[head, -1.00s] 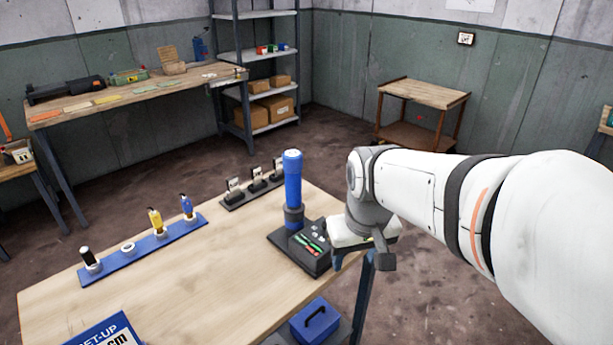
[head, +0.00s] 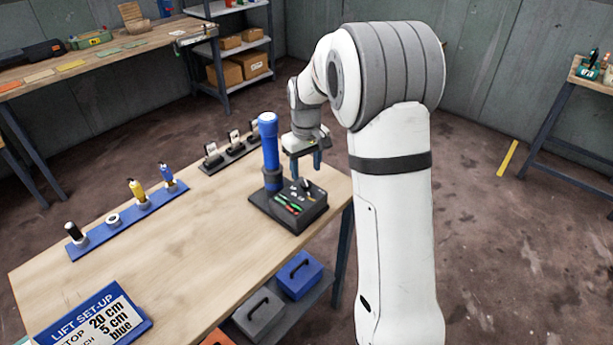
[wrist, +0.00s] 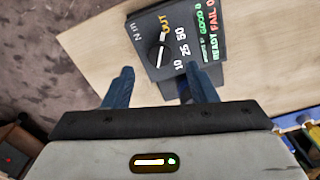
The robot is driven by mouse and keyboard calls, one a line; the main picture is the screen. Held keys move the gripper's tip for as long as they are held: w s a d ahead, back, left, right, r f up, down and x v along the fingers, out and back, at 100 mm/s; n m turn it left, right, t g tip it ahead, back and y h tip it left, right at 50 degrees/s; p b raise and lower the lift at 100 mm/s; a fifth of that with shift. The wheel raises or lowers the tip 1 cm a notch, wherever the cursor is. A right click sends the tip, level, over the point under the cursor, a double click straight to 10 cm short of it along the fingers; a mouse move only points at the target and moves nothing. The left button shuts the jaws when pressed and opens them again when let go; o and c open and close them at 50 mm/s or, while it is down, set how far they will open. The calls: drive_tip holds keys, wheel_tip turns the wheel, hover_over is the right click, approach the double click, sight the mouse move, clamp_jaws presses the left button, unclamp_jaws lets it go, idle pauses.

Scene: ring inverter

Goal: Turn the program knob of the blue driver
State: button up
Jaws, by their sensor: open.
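A black box (head: 316,213) with a round dial knob stands at the right end of the bench, with a tall blue cylinder (head: 269,150) upright at its left side. In the wrist view the black knob (wrist: 157,52) shows on the box face, with 10, 25, 50 and OUT marked around it. My gripper (head: 306,165) is open and empty above the box, its blue fingers pointing down. In the wrist view the knob lies just ahead of the fingertips, apart from them. A small blue driver (head: 167,178) stands in the blue rack beside a yellow one.
The blue rack (head: 130,217) also holds a black-handled tool (head: 75,234) and a white ring (head: 113,219). A dark rack (head: 230,156) with cards stands behind. A set-up sign (head: 95,318) lies front left. Blue (head: 299,275) and grey cases sit below the bench. The bench middle is clear.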

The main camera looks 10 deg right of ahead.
sight(306, 183)
drive_tip(key=shift+f, duration=2.2)
drive_tip(key=shift+c, duration=0.3)
drive_tip(key=c, duration=0.9)
